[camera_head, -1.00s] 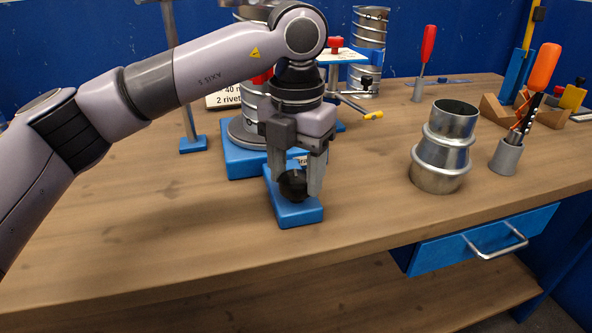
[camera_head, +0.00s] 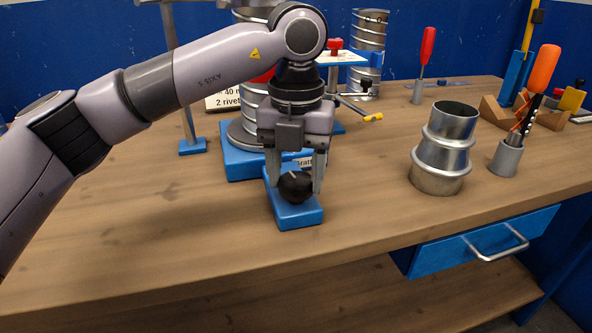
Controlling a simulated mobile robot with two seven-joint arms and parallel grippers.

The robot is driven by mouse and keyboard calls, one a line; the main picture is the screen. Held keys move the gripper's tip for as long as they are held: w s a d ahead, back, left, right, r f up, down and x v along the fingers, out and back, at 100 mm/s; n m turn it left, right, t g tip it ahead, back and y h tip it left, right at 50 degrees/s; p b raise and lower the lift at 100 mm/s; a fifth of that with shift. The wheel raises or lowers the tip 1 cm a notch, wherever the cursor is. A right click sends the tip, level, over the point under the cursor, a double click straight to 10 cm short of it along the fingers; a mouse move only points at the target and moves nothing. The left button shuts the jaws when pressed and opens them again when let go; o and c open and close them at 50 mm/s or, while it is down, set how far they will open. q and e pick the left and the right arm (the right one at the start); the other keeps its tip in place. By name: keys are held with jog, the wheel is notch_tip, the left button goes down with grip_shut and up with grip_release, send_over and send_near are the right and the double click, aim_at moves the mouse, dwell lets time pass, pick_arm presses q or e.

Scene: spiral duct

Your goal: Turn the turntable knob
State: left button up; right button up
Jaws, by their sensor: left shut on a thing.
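The black turntable knob (camera_head: 296,189) stands on a small blue block (camera_head: 297,219) at the front of the turntable's blue base (camera_head: 240,164). A short pale mark shows on the knob's top. My left gripper (camera_head: 298,186) points down from above, with one finger on each side of the knob, shut on it. The turntable's round grey plate (camera_head: 237,136) carries a metal duct (camera_head: 250,97), largely hidden behind my left arm. My right gripper is not in view.
A loose ribbed metal duct piece (camera_head: 443,150) stands to the right. Screwdrivers with red (camera_head: 428,45) and orange (camera_head: 543,68) handles stand in grey holders. A yellow-tipped rod (camera_head: 372,117) reaches out right of my gripper. The front left tabletop is clear.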

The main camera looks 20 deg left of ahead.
aim_at(296, 180)
pick_arm(q)
jog(key=o, duration=1)
jog(key=shift+o, duration=0.2)
jog(key=shift+r, duration=0.1)
notch_tip(296, 180, up, 7)
jog(key=shift+r, duration=0.1)
